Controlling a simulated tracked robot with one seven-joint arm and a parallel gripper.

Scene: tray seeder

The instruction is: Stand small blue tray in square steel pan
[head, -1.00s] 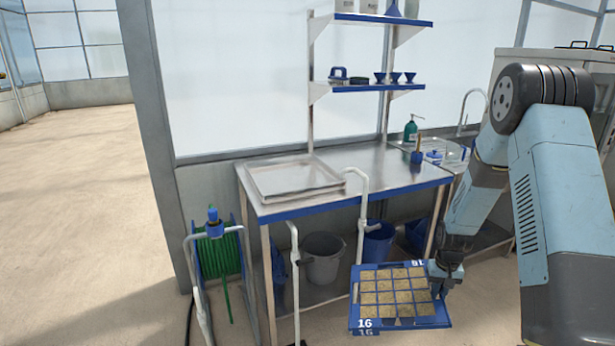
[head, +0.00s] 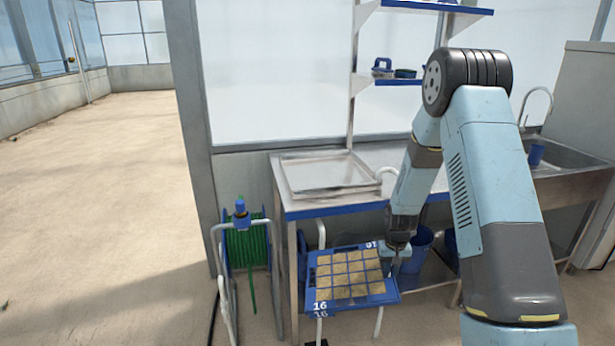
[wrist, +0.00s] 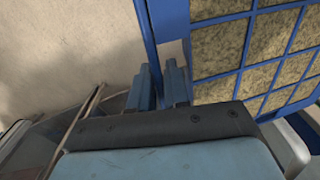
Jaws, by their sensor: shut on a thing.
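The small blue tray (head: 384,291), marked 16 and filled with tan, soil-like squares, is held in the air in front of the bench. My gripper (head: 397,252) is shut on its right edge; in the wrist view the fingers (wrist: 161,85) pinch the blue rim (wrist: 171,30). The tray's top face tilts toward the head camera. The square steel pan (head: 330,187) lies on the left part of the steel bench, empty, above and behind the tray in the picture. Part of the gripper's fingers is hidden in the head view.
The steel bench (head: 400,157) has a blue front edge. A white bent pipe rises beside the pan. A green hose reel (head: 246,245) stands left of the bench, and a blue bucket (head: 416,250) stands underneath. Shelves (head: 415,80) rise behind. Open floor (head: 100,200) lies at far left.

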